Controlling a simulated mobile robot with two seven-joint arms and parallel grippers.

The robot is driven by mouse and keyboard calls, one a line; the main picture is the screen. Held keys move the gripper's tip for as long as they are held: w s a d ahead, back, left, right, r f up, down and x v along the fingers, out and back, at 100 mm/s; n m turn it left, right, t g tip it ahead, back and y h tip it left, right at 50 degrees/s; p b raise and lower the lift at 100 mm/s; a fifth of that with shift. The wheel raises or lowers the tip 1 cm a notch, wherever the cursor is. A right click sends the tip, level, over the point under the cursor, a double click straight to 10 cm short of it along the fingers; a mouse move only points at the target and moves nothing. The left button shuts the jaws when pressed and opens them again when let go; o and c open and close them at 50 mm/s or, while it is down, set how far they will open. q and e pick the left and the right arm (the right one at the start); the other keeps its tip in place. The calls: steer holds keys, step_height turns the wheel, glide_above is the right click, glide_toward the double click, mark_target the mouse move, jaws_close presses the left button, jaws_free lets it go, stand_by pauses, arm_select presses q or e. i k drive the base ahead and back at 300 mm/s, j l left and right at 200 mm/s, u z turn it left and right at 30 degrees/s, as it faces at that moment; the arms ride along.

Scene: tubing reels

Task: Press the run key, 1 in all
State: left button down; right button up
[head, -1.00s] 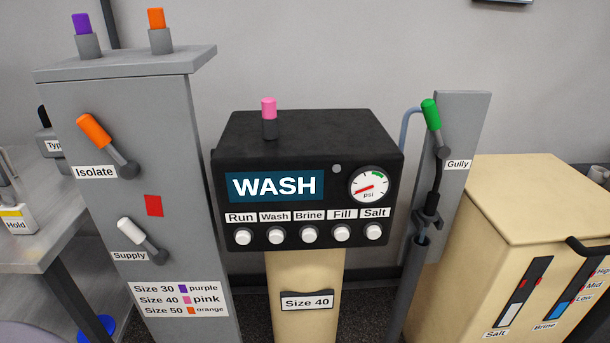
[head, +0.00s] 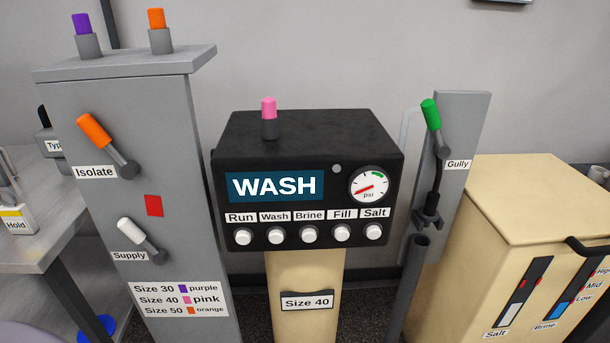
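The run key is a round white button (head: 243,237) under the label "Run" (head: 241,217), at the left end of a row of several white buttons. The row is on the front of a black control box (head: 290,190) on a beige column. The box's display (head: 275,186) reads "WASH". The psi gauge (head: 368,184) has its red needle toward the lower left. A pink-topped peg (head: 269,117) stands upright on the box. Neither of my grippers is in view.
A grey cabinet (head: 150,190) stands left with an orange Isolate lever (head: 93,131) and a white Supply lever (head: 130,231). A grey post (head: 460,125) with a green Gully lever (head: 431,113) and a beige tank (head: 530,205) stand right. Nothing blocks the box's front.

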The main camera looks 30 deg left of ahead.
mark_target(243, 238)
steer(key=u, duration=1.3)
